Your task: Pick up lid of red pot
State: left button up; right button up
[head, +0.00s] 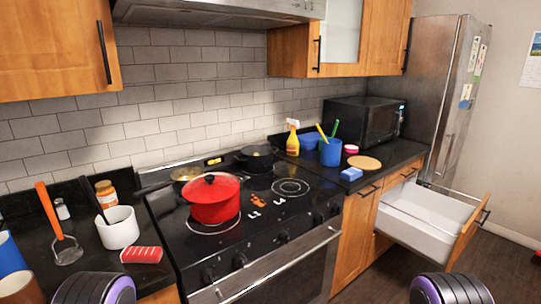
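The red pot (213,211) stands on the front left burner of the black stove. Its red lid (211,187) sits on top of the pot, with a black knob in its middle. Rounded dark parts of my own arms with purple rings show at the bottom left and bottom right edges. No fingers of either gripper show, and neither is near the pot.
A black pot (257,160) and a brass-coloured pan (186,174) stand on the back burners. A white utensil cup (118,227) and red sponge (141,255) lie left of the stove. An open drawer (425,215) juts out at the right.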

aim_at(211, 188)
jog(key=z, duration=1.2)
jog(key=i, duration=0.75)
jog(key=u, duration=1.05)
